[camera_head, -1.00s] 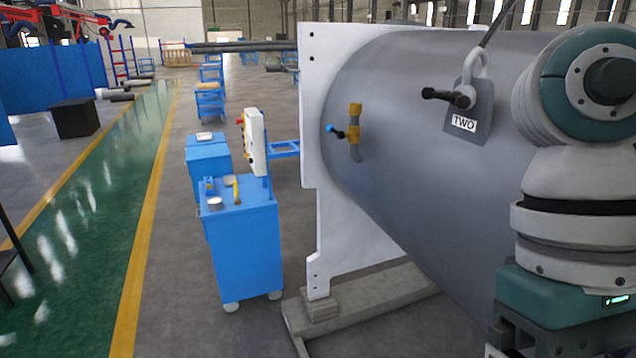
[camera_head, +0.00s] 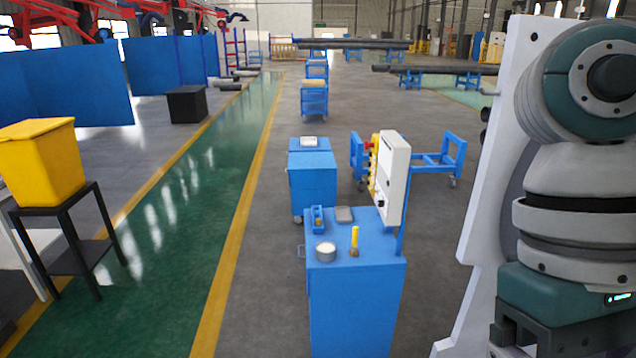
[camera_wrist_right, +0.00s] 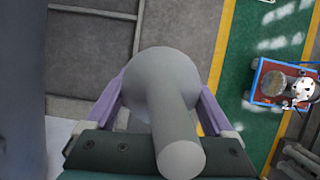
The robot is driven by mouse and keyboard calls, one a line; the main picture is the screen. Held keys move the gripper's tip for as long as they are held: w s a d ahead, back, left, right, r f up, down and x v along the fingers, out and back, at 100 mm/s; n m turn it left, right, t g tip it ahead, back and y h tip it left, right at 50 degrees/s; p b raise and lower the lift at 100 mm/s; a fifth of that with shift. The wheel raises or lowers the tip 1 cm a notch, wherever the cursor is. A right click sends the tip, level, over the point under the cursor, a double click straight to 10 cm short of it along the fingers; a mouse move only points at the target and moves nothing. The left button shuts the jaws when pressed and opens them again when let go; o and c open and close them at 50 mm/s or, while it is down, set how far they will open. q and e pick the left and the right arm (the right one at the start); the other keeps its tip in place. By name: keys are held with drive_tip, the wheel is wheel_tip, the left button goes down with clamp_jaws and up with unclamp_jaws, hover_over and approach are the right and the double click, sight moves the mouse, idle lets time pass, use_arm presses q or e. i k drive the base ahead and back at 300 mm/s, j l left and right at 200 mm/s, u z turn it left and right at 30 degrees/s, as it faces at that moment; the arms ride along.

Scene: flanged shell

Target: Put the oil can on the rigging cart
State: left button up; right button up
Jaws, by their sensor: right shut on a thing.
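My right gripper (camera_wrist_right: 162,95) is shut on a smooth grey rounded thing with a thick cylindrical part toward the camera, which I take for the oil can (camera_wrist_right: 163,80). Its purple fingers press it from both sides. In the head view only my right arm shows at the right edge; its gripper and the can are not visible there. A small cart (camera_wrist_right: 258,92) with a blue rim and a reddish deck shows at the right of the right wrist view, apart from the gripper, with things on it. I cannot tell for sure that it is the rigging cart. My left gripper is not in view.
A blue cabinet (camera_head: 358,300) with a tin and a brush on top stands ahead, with a white control panel (camera_head: 394,178) beside it. The white flange plate (camera_head: 490,200) is close at the right. A yellow bin (camera_head: 42,160) is on a black stand at left.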

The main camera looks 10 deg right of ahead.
sight(348, 237)
drive_tip(key=i, duration=1.85)
drive_tip(key=i+j+z, duration=0.15)
drive_tip(key=i+z, duration=0.3)
drive_tip(key=i, duration=0.15)
drive_tip(key=i+j+z, duration=0.4)
drive_tip(key=i, duration=0.2)
drive_tip(key=i+j+z, duration=0.85)
drive_tip(key=j+z, duration=0.15)
drive_tip(key=i+j+z, duration=0.15)
drive_tip(key=j+z, duration=0.15)
drive_tip(key=i+j+z, duration=0.1)
drive_tip(key=j+z, duration=0.15)
drive_tip(key=j, duration=0.25)
drive_tip(key=i+j+z, duration=0.1)
drive_tip(key=j+z, duration=0.2)
drive_tip(key=j, duration=0.1)
